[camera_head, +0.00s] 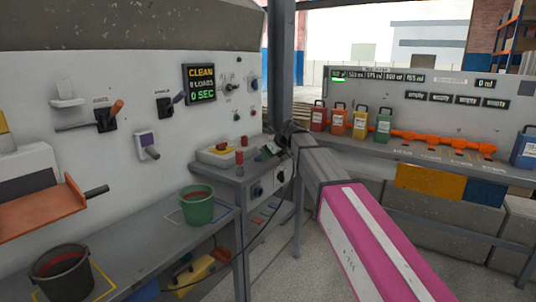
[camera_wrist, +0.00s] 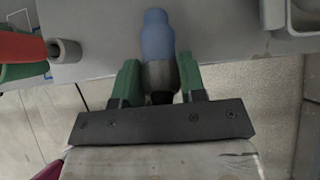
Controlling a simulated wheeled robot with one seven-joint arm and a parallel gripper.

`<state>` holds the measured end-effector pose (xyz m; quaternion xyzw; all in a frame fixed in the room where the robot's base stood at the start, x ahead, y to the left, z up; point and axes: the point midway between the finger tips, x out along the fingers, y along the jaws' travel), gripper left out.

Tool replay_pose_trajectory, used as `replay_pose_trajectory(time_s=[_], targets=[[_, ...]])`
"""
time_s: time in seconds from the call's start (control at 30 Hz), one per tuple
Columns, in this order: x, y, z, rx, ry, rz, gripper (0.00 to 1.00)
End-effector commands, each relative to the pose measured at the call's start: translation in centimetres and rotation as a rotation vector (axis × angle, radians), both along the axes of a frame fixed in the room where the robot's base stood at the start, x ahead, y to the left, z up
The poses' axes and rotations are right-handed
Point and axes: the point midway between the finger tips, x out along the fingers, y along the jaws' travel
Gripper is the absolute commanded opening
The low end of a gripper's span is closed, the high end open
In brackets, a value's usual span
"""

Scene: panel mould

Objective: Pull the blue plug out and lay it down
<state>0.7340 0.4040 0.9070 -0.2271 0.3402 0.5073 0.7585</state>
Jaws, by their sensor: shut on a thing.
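The blue plug (camera_wrist: 157,36) shows in the wrist view, with a blue body and a darker grey part nearer my gripper. My gripper (camera_wrist: 158,68) has green fingers, one on each side of the grey part, and is shut on it. The plug's far end points to the top of the picture, over a light grey surface (camera_wrist: 105,35). I cannot tell whether that end is in a socket or free. In the head view my arm ends by the grey cabinet (camera_head: 243,188), and the plug cannot be made out there.
A red and green thing (camera_wrist: 20,50) with a grey cylinder (camera_wrist: 65,51) is left of the plug. On the left bench (camera_head: 150,243) stand a green bucket (camera_head: 197,208) and a dark bucket (camera_head: 60,275). Several coloured canisters stand on the right bench (camera_head: 420,158).

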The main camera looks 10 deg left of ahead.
Motion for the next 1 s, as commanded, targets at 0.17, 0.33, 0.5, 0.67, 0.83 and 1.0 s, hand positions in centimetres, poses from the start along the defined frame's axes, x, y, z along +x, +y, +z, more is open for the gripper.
replay_pose_trajectory(time_s=[0.17, 0.33, 0.5, 0.67, 0.83, 1.0], targets=[[0.0, 0.0, 0.0, 0.001, 0.000, 0.000, 0.05], [0.0, 0.0, 0.0, 0.001, 0.000, 0.000, 0.05], [0.0, 0.0, 0.0, 0.000, 0.000, 0.000, 0.68], [0.0, 0.0, 0.0, 0.000, 0.000, 0.000, 0.68], [-0.1, -0.2, 0.3, 0.000, 0.000, 0.000, 0.68], [-0.7, -1.5, 1.8, 0.001, -0.001, -0.001, 0.68]])
